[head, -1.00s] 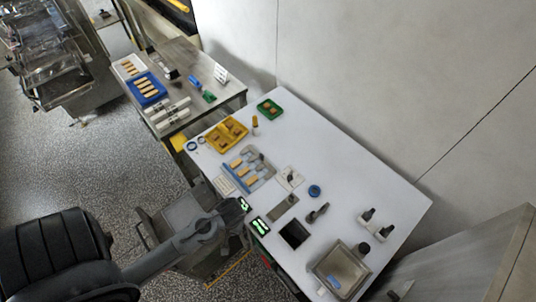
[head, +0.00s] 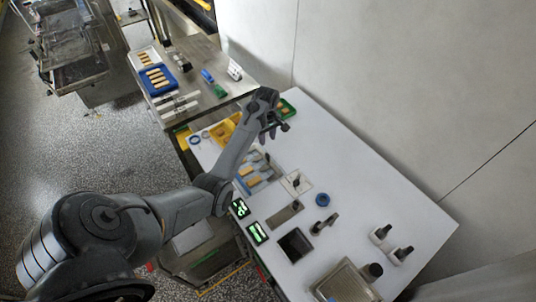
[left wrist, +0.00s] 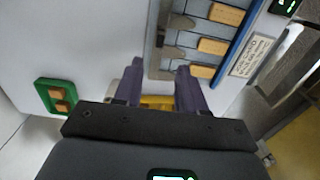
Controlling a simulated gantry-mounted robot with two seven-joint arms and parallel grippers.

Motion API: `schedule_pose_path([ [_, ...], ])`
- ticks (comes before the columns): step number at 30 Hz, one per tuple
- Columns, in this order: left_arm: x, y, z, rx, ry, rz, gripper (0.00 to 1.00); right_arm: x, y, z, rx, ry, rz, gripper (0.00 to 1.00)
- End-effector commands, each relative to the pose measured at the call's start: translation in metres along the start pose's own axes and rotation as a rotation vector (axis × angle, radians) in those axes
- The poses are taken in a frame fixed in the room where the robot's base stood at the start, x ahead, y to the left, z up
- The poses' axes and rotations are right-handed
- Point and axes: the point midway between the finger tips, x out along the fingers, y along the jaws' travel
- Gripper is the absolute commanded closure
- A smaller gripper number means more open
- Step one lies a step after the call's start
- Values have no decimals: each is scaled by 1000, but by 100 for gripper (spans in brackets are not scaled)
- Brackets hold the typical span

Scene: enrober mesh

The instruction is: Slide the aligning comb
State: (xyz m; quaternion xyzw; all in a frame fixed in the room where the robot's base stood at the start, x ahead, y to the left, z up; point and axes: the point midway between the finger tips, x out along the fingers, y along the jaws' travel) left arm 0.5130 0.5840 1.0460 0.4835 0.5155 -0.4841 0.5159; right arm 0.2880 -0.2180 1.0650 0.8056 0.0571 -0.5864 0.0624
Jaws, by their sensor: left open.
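A grey fixture plate (head: 262,158) on the white table bears several tan bars beside a blue rail (head: 260,185). In the left wrist view the blue rail (left wrist: 240,45) lies right of the bars (left wrist: 227,14). A grey toothed piece (left wrist: 180,21), apparently the aligning comb, faces the bars' left ends. My left gripper (head: 272,128) is over the far part of the table and hides part of the fixture. My right gripper is not in view.
A yellow tray (head: 222,131) and a green tray (head: 293,103) stand near the gripper. The right side of the table has clear room.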

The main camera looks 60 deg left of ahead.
Motion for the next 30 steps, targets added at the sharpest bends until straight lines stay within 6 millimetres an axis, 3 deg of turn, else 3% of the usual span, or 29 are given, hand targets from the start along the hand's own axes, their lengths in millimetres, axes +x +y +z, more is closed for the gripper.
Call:
schedule_pose_path([
  [18, 88, 0, 0, 2, 2, 0, 60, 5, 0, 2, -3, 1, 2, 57],
  [30, 101, 0, 0, 1, 2, 0, 60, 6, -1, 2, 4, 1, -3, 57],
])
